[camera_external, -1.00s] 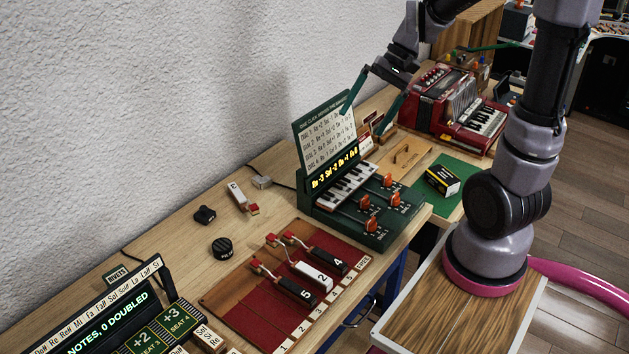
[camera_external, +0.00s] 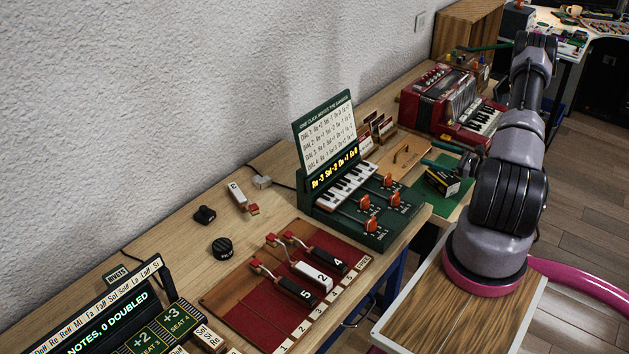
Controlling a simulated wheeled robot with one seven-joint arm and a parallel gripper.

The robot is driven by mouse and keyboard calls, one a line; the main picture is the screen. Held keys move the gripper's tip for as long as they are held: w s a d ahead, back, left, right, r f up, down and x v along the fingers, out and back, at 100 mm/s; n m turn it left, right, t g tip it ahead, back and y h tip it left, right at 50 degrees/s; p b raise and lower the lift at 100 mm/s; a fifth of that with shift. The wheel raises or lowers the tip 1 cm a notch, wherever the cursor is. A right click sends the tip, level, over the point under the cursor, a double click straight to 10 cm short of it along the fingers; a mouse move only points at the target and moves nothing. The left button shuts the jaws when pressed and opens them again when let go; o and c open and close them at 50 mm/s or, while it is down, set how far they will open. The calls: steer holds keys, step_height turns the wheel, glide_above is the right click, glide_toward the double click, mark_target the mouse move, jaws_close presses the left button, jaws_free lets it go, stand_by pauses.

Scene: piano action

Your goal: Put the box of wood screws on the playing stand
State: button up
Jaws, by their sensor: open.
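A small black and yellow box (camera_external: 442,181), which looks like the box of wood screws, lies on a green mat (camera_external: 458,208) at the right of the bench. Its print is too small to read. My gripper (camera_external: 431,154) is open, with its teal fingers apart, just above and behind the box in the picture. I cannot tell whether a finger touches the box. No label marks the playing stand. The green upright stand with a small keyboard and orange dials (camera_external: 352,180) is left of the box, but I cannot tell if it is the one.
A wooden board with a handle (camera_external: 405,154) lies beside the mat. A red accordion (camera_external: 445,100) stands behind. A red numbered rack (camera_external: 245,318) with levers is in front. A black knob (camera_external: 222,248) and a loose key piece (camera_external: 240,196) lie on the bench.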

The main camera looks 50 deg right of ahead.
mark_target(444, 174)
steer(key=s+d+f+m+h, duration=0.1)
steer(key=s+f+m+h, duration=0.1)
steer(key=s+f+h, duration=0.1)
steer(key=s+d+f+m+g+h, duration=0.1)
steer(key=s+d+f+m+h, duration=0.1)
steer(key=s+f+m, duration=0.1)
steer(key=s+d+f+m+h, duration=0.1)
steer(key=s+f+m+h, duration=0.1)
steer(key=s+f, duration=0.3)
steer(key=shift+d+f+h, duration=0.15)
steer(key=shift+f+h, duration=0.55)
steer(key=shift+h, duration=0.1)
steer(key=shift+w+d+f+m, duration=0.1)
steer(key=shift+w+d+m, duration=0.1)
steer(key=shift+m, duration=0.1)
steer(key=x, duration=1)
steer(key=shift+f, duration=0.3)
jaws_close()
